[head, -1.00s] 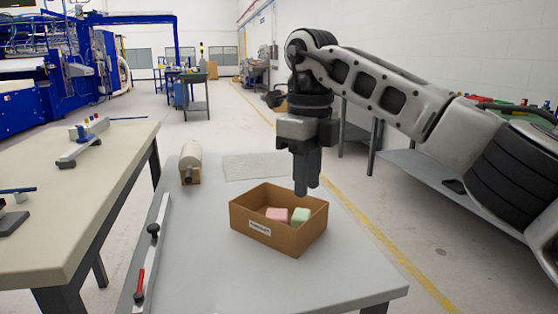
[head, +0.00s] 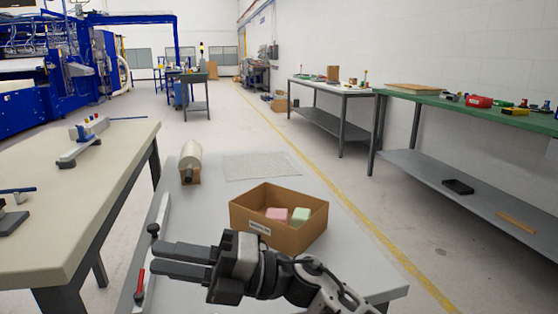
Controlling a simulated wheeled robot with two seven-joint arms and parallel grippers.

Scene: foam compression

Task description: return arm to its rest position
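My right gripper (head: 156,258) is low in the head view, above the front of the grey table (head: 340,262). Its two dark fingers point left, with a narrow gap and nothing between them. Its arm comes in from the bottom edge. A pink foam block (head: 277,214) and a green foam block (head: 300,216) lie side by side in the box. My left gripper is not in view.
A roller (head: 190,162) and a pale mat (head: 260,166) lie at the table's back. A bar tool with a red handle (head: 140,286) is along its left edge, partly behind the fingers. A beige table (head: 70,215) stands left, a green bench (head: 455,108) right.

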